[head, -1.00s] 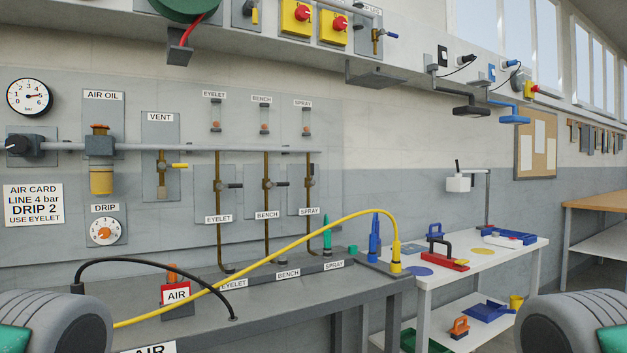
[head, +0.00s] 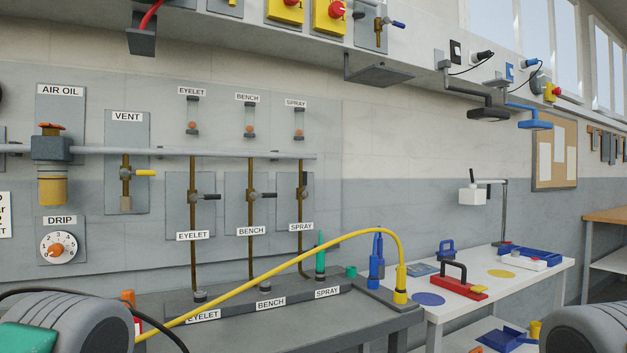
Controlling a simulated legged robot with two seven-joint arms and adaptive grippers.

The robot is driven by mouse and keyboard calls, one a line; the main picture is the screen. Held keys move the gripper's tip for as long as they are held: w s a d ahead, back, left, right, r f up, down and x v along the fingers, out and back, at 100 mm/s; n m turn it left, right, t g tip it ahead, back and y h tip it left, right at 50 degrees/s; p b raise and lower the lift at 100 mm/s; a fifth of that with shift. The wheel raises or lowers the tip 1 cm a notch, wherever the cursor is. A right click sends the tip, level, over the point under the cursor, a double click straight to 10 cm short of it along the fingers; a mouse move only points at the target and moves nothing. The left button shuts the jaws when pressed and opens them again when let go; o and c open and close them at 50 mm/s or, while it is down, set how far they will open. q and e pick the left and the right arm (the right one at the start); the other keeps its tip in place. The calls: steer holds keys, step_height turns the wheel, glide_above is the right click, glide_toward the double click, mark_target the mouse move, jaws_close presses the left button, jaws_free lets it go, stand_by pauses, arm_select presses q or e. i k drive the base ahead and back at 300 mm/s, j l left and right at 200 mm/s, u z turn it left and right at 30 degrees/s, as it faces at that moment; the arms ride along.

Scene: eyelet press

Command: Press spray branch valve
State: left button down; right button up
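The spray branch valve (head: 303,194) sits on the rightmost brass pipe of the wall panel, above the SPRAY label (head: 301,227). Its dark handle is small here and does not stick out to the right as the other two do; its exact angle is hard to tell. The bench valve (head: 251,195) and eyelet valve (head: 194,197) to its left have dark handles pointing right. A spray sight tube (head: 299,124) is above. Neither gripper is in view; only rounded grey parts of my arms show at the bottom corners.
A grey bench (head: 375,318) runs below the panel. A yellow hose (head: 290,262) arches across it to a yellow fitting (head: 401,285), beside blue (head: 376,268) and green (head: 320,258) fittings. A white table (head: 540,270) with tools stands right. The vent valve (head: 126,174) is left.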

mark_target(304, 194)
steer(key=i+l, duration=0.25)
steer(key=i, duration=0.25)
steer(key=i+l+z, duration=0.1)
steer(key=i+l, duration=0.15)
steer(key=i, duration=0.2)
